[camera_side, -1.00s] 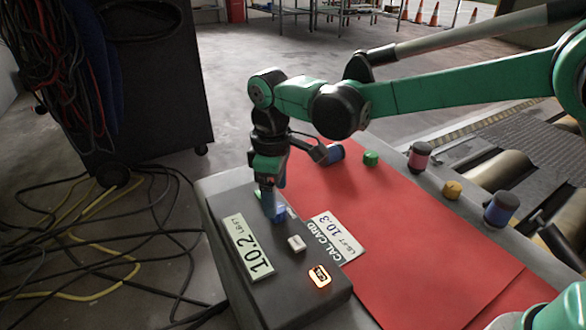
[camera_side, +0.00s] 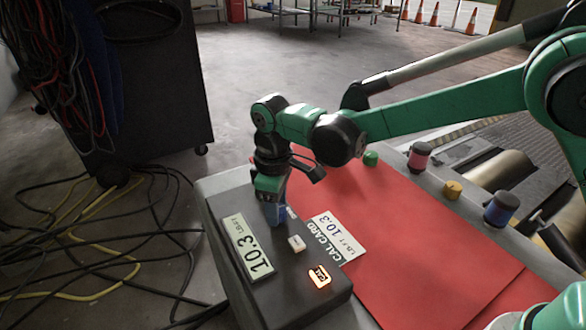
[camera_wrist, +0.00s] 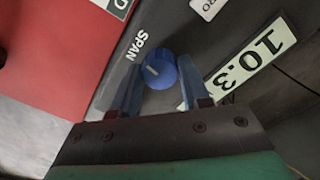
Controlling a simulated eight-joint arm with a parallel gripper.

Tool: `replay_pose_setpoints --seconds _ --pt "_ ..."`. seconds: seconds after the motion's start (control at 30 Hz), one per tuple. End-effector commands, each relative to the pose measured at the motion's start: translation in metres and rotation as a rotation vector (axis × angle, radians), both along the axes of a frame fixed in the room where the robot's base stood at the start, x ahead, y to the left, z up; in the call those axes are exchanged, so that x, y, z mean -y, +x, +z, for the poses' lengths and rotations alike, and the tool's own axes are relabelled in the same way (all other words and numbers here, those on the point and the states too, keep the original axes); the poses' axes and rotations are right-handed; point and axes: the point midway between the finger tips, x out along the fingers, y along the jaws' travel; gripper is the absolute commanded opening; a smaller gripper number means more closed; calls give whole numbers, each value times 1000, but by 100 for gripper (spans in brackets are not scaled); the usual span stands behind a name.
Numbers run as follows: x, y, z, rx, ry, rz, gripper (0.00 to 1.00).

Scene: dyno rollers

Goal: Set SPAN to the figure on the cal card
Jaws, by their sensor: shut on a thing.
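The dark instrument box (camera_side: 290,270) stands on the bench with a pale display (camera_side: 247,247) that reads 10.3 LB·FT. The cal card (camera_side: 338,237) lies beside the box and also reads 10.3 LB·FT. The blue SPAN knob (camera_wrist: 160,70) sits next to its SPAN label in the wrist view. My gripper (camera_wrist: 157,86) is shut on the knob, one finger on each side. In the side view, my gripper (camera_side: 273,214) points down onto the box and mostly hides the knob. The CAL button (camera_side: 320,276) glows orange.
A red mat (camera_side: 420,250) covers much of the bench.

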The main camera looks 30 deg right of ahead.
Motion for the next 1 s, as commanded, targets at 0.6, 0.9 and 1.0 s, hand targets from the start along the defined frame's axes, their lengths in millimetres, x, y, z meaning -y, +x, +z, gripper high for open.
replay_pose_setpoints --seconds 0.6,0.9,1.0 --pt "0 0 0 1 0 -112 72" --pt "0 0 5 0 0 -111 72" --pt "-1 0 19 0 0 -111 72"
